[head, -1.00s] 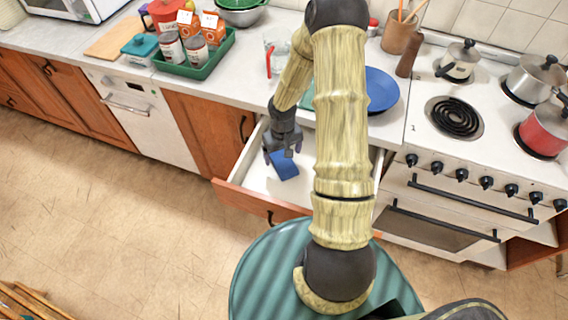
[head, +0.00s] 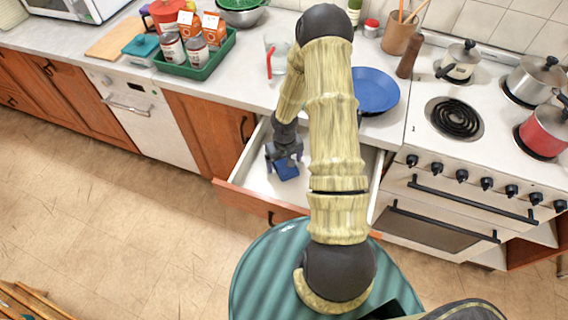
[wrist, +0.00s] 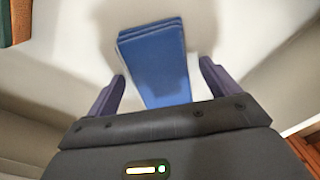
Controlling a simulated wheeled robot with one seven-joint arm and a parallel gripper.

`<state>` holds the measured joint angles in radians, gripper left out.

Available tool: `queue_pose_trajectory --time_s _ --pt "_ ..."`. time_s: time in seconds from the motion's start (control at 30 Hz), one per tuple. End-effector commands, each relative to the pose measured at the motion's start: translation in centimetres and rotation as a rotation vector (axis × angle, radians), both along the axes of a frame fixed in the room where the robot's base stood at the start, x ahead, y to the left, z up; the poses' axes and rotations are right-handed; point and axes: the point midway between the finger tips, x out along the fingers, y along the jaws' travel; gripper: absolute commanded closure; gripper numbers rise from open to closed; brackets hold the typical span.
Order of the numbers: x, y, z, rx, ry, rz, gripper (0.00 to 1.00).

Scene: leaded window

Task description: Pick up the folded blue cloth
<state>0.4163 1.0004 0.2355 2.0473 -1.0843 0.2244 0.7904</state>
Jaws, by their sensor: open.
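The folded blue cloth (head: 287,171) lies on the white floor of the open drawer (head: 255,176). In the wrist view the cloth (wrist: 155,62) shows its folded layers at the far end, and its near end lies between my fingers. My gripper (head: 284,163) is inside the drawer, over the cloth and hiding part of it. In the wrist view my gripper (wrist: 160,80) is open, with one purple-grey finger on each side of the cloth. A gap shows between each finger and the cloth. I cannot tell how high the fingertips are above the drawer floor.
The drawer's wooden front (head: 250,204) and side walls surround my gripper. On the counter above stand a blue plate (head: 375,91), a glass with a red straw (head: 274,58) and a green tray (head: 196,66) of cans and cartons. The stove (head: 470,130) is to the right.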

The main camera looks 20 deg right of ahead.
Motion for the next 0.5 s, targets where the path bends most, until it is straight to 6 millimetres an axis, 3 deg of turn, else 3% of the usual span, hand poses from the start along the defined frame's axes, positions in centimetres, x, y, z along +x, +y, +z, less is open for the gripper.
queue_pose_trajectory --time_s 0.27,0.5 --pt "-0.01 0.02 0.03 0.000 0.000 0.001 0.13" --pt "-0.01 0.04 0.03 0.000 0.000 0.001 0.56"
